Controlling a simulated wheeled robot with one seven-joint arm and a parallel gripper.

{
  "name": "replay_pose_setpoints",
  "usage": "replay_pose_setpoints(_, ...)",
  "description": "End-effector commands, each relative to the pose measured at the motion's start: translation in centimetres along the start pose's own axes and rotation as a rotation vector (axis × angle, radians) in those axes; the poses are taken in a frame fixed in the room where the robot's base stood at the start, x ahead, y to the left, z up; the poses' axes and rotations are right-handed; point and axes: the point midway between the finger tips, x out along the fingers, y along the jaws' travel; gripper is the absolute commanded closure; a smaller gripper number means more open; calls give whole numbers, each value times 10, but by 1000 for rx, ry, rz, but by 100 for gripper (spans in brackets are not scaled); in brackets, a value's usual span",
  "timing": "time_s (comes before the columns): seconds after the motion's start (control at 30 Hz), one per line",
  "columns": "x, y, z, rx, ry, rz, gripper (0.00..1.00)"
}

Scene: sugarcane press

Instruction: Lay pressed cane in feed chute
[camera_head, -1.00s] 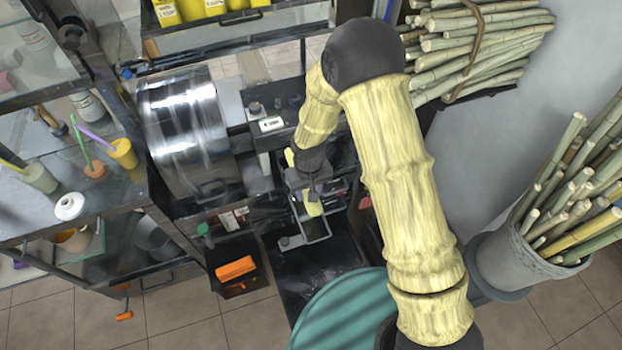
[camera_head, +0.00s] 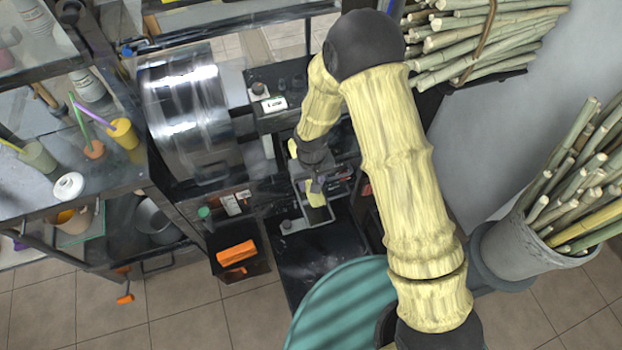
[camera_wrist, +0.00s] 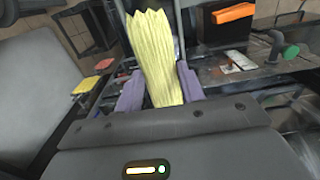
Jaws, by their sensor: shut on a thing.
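My gripper (camera_wrist: 160,88) is shut on the pressed cane (camera_wrist: 154,48), a pale yellow piece with a ragged, split end. In the wrist view its purple fingers sit on both sides of the cane, and the frayed end points away from the gripper. In the head view the cane (camera_head: 315,194) shows as a small yellow piece below my wrist, over a grey metal tray-like frame (camera_head: 318,220) in front of the press. I cannot tell whether the cane touches this frame. The feed chute cannot be clearly made out; my arm hides part of that area.
The shiny metal drum (camera_head: 187,112) stands left of my gripper. An orange block (camera_head: 237,252) lies on a dark box below it. A teal round lid (camera_head: 340,305) is at the bottom. A grey bucket of cane stalks (camera_head: 528,245) stands right, and bundled cane (camera_head: 470,45) lies upper right.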

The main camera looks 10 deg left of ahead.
Motion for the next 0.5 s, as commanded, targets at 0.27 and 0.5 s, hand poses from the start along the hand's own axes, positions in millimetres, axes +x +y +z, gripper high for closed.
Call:
replay_pose_setpoints(0.27, 26, 0, 0, 0, 1, 0, 88)
replay_pose_setpoints(0.5, 38, 0, 0, 0, 1, 0, 88)
